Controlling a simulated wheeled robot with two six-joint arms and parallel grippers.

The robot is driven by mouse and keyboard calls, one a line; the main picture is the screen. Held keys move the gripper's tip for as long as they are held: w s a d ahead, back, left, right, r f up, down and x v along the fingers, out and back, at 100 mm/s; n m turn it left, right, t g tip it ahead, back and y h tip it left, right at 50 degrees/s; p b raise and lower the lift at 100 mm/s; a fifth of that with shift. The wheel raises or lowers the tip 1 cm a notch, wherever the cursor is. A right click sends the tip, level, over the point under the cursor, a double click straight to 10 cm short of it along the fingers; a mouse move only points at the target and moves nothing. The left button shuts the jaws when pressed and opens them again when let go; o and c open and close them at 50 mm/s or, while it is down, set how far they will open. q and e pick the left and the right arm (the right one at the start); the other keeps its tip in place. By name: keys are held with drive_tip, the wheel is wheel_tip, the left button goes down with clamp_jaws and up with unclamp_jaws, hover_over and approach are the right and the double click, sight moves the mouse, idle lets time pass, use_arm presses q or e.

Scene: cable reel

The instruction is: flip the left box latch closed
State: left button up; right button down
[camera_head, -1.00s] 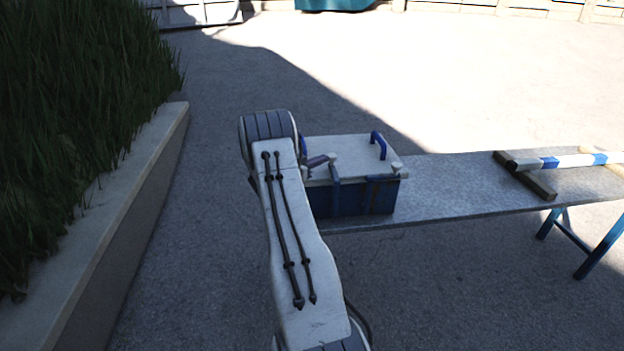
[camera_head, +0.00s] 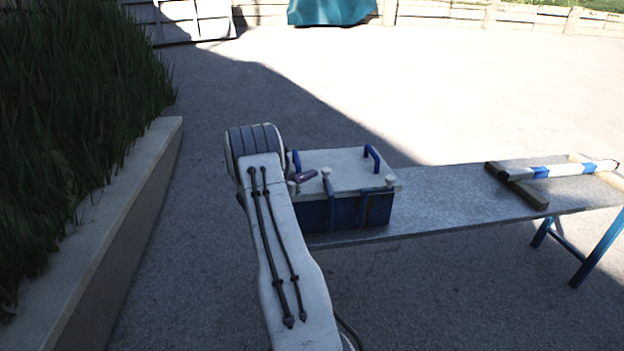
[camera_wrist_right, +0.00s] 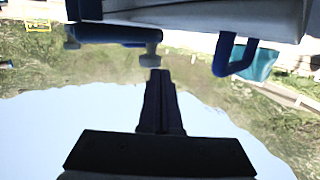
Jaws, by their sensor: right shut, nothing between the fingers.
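The box (camera_head: 344,211) is blue with a pale lid (camera_head: 340,164) and stands on the left end of the table. The left latch (camera_head: 331,203) is a blue strap on its front face, standing upright with a pale knob (camera_head: 326,172) at lid height. My right gripper (camera_head: 308,176) is shut and empty just left of that knob, partly hidden behind my arm. In the right wrist view, which is upside down, the shut fingertips (camera_wrist_right: 158,75) are close to a pale knob (camera_wrist_right: 150,60) on a blue part. I cannot tell whether they touch. My left gripper is not in view.
A second latch (camera_head: 376,191) is on the box front at the right. Two blue handles rise from the lid, one at the right (camera_head: 373,157). The table (camera_head: 440,205) is bare between the box and a striped bar (camera_head: 560,169). A stone-edged planter (camera_head: 130,200) runs along the left.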

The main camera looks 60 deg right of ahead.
drive_tip(key=shift+w+a+r, duration=0.15)
drive_tip(key=shift+w+a, duration=0.1)
drive_tip(key=shift+a, duration=0.3)
drive_tip(key=shift+w+a+r, duration=0.15)
drive_tip(key=shift+w+a, duration=0.05)
drive_tip(key=shift+a, duration=0.35)
drive_tip(key=w+a+b, duration=0.2)
drive_tip(key=w+a, duration=0.1)
drive_tip(key=a, duration=0.6)
drive_tip(key=shift+w+r, duration=0.15)
drive_tip(key=shift+r, duration=0.3)
